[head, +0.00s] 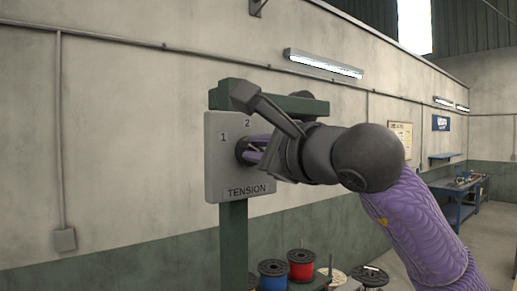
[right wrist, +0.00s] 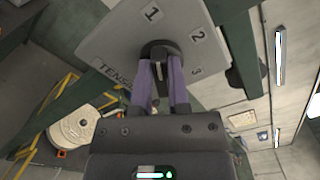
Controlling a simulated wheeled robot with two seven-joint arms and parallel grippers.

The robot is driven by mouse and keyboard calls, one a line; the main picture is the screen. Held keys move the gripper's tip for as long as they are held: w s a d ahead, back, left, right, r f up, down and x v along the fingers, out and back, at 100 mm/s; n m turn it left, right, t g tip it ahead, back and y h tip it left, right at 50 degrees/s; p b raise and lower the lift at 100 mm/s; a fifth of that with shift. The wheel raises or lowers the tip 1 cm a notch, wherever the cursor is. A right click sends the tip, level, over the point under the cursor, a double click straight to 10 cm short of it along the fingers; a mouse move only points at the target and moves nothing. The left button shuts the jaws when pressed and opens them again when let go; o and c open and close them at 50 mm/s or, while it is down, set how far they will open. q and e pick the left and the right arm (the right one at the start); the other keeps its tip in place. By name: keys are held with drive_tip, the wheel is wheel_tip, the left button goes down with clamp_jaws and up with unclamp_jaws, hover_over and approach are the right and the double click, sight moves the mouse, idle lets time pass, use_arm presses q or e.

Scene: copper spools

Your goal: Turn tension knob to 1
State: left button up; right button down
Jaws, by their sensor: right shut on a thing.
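The tension panel (head: 222,170) is a light grey plate marked TENSION, with 1 and 2 visible in the head view. The right wrist view shows the panel (right wrist: 120,45) tilted, with 1, 2 and 3 around the knob. The dark round knob (right wrist: 160,49) sits in the middle of the plate. My right gripper (right wrist: 166,75) has its purple fingers shut on the knob. In the head view my right gripper (head: 257,150) covers most of the knob and the 3. The knob's pointer is too hidden to read. My left gripper is not in view.
A green post (head: 234,235) carries the panel. Below it stand a blue spool (head: 272,268) and a red spool (head: 301,257). A pale spool (right wrist: 74,127) shows in the right wrist view. A blue workbench (head: 460,200) stands far right.

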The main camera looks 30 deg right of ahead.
idle(0.3)
drive_tip(key=c, duration=0.6)
unclamp_jaws()
drive_tip(key=shift+s, duration=0.1)
drive_tip(key=shift+s, duration=0.1)
drive_tip(key=s+b, duration=0.4)
drive_tip(key=s, duration=0.5)
drive_tip(key=shift+s+d, duration=0.3)
drive_tip(key=shift+d, duration=0.05)
